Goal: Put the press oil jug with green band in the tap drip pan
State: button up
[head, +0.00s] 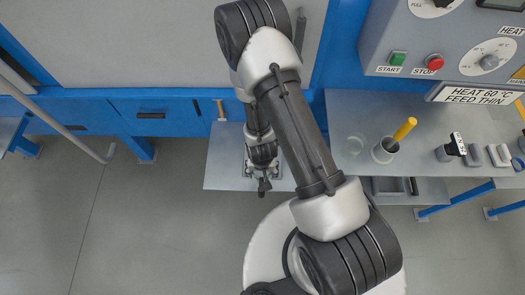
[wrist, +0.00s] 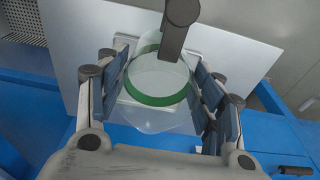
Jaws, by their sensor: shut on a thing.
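The press oil jug (wrist: 160,78), pale and see-through with a green band (wrist: 158,100), is between the fingers of my gripper (wrist: 162,66) in the wrist view. The gripper is shut on it. A pale square rim, seemingly the tap drip pan (wrist: 124,101), shows around and behind the jug. I cannot tell whether the jug touches it. A dark bar, perhaps the tap (wrist: 176,32), crosses in front of the jug's upper part. In the head view my gripper is over a grey shelf (head: 222,165), and my arm hides the jug and most of the pan.
Blue framing (head: 150,112) runs behind. The floor at left is clear.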

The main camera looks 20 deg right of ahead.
jog(key=w+d+f, duration=0.3)
jog(key=w, duration=0.6)
jog(key=shift+w+f, duration=0.2)
jog(key=shift+f, duration=0.1)
jog(key=shift+f+b, duration=0.5)
jog(key=shift+b, duration=0.1)
jog(key=shift+f, duration=0.1)
jog(key=shift+s, duration=0.1)
jog(key=o, duration=1.2)
jog(key=shift+s, duration=0.1)
